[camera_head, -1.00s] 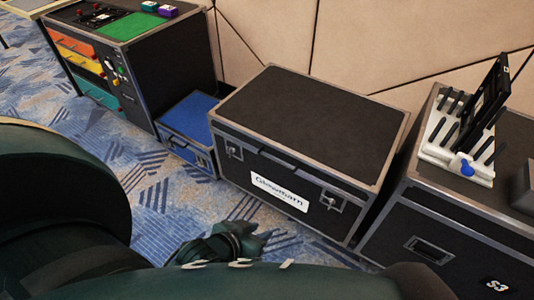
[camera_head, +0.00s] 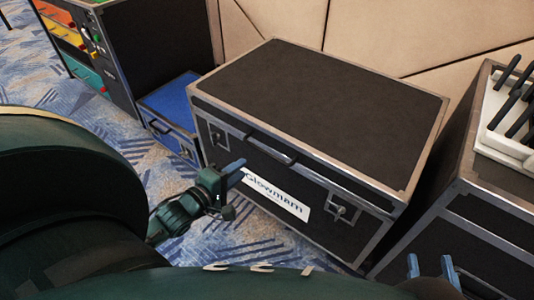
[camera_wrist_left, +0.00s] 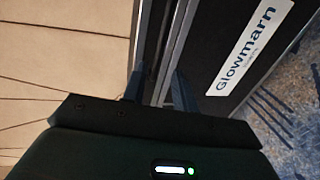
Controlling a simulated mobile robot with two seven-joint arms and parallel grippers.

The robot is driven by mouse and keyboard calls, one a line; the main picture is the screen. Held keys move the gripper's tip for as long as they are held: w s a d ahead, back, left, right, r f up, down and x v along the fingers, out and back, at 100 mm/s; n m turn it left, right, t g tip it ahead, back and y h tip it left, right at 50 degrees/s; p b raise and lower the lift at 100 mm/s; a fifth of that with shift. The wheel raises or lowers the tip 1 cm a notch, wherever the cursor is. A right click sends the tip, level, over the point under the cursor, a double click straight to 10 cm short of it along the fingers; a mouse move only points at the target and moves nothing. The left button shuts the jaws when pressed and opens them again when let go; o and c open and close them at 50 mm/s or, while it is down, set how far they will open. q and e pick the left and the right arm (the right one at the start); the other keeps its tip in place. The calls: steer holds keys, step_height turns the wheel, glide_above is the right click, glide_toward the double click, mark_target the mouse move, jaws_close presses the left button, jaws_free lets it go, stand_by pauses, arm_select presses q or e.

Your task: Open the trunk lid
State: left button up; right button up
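The trunk (camera_head: 290,185) is a black case with metal edges and a white "Glowmarn" label (camera_head: 275,194). Its lid (camera_head: 320,110) is closed and lies flat. A dark handle (camera_head: 270,148) is on the upper front, with latches at the left (camera_head: 217,137) and right (camera_head: 342,209). My left gripper (camera_head: 238,168) is in front of the trunk's front, below and left of the handle. In the left wrist view its fingers (camera_wrist_left: 158,90) are apart, with the trunk's dark edge beyond them; contact cannot be told. My right gripper (camera_head: 431,266) is open and empty at the lower right.
A small blue-topped case (camera_head: 172,103) stands left of the trunk, beside a bigger cabinet with coloured drawers (camera_head: 75,40). At the right is another black case (camera_head: 490,205) with a white rack (camera_head: 510,125) on it. A panelled wall is behind. Carpet lies in front.

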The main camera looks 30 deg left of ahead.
mark_target(265, 151)
arm_select(q)
steer(key=shift+b+x, duration=1.85)
steer(key=shift+x, duration=4)
arm_select(e)
steer(key=shift+a+n+t+y, duration=0.3)
steer(key=shift+a+t+y, duration=0.3)
steer(key=shift+y, duration=0.2)
arm_select(q)
jaws_close()
